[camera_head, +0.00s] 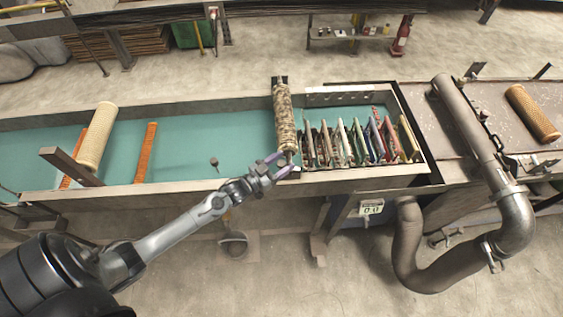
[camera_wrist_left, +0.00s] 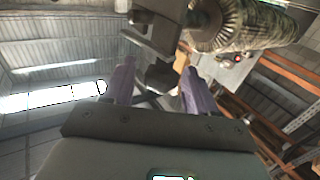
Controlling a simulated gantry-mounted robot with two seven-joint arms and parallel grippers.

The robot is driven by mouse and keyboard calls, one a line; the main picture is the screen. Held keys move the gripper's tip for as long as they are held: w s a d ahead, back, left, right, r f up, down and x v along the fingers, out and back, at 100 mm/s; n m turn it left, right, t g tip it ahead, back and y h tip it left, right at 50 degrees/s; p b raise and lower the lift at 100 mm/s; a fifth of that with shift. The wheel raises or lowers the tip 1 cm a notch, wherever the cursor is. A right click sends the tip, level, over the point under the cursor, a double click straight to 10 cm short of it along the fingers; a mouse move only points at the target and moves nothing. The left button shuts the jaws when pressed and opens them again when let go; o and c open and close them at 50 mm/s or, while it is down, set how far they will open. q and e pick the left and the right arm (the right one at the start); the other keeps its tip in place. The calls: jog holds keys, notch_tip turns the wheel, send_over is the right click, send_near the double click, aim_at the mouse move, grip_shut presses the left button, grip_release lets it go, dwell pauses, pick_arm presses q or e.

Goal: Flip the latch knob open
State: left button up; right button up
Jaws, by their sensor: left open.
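My left gripper (camera_head: 282,165) reaches the front wall of the trough at the near end of a mesh-wrapped tube (camera_head: 285,118). Its two purple fingers are apart in the left wrist view (camera_wrist_left: 157,88). A dark block-like piece, which looks like the latch knob (camera_wrist_left: 160,74), shows between and just beyond the fingertips there. I cannot tell whether the fingers touch it. A grey bracket (camera_wrist_left: 155,32) stands above it, beside the ribbed end of the mesh tube (camera_wrist_left: 215,28). In the head view the fingers mostly hide the latch area. My right gripper is not in view.
The long trough has a teal floor (camera_head: 200,140). A rack of several coloured plates (camera_head: 360,140) stands right of the tube. A small dark knob (camera_head: 214,162) is left of the gripper. A tan roll (camera_head: 97,136) lies left; a large pipe (camera_head: 470,125) stands right.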

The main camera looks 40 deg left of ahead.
pick_arm(q)
jog(key=c, duration=0.9)
jog(key=shift+c, duration=0.2)
